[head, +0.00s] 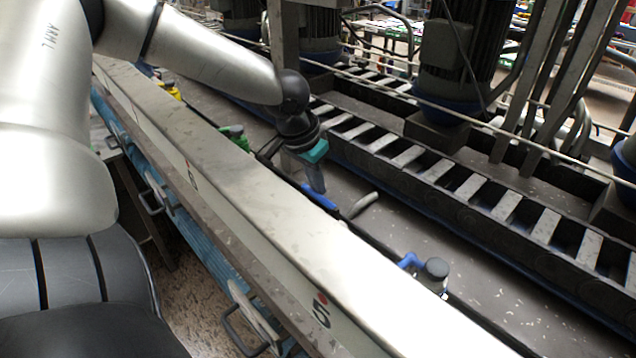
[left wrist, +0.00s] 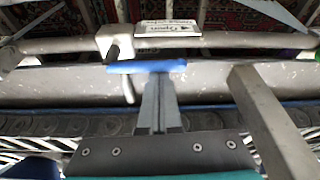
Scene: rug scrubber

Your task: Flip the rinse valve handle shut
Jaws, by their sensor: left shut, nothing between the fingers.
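A blue valve handle (head: 319,197) lies beside the long metal beam in the head view. In the left wrist view the blue handle (left wrist: 147,66) lies crosswise in the picture, roughly parallel to the grey pipe (left wrist: 218,44). My left gripper (head: 318,182) is shut and empty, its fingers right by the handle. In the left wrist view the shut fingers (left wrist: 158,100) reach up to the handle's near side; whether they touch it I cannot tell. A label (left wrist: 167,29) with "Open" and an arrow sits behind the handle. My right gripper is not in view.
The beam (head: 230,195) runs diagonally below my left arm. Another blue handle (head: 411,261) stands beside a dark round cap (head: 436,269). A green part (head: 236,136) lies farther up the beam. A slatted conveyor (head: 440,165) and motors stand beyond. A metal post (left wrist: 272,125) stands right of the fingers.

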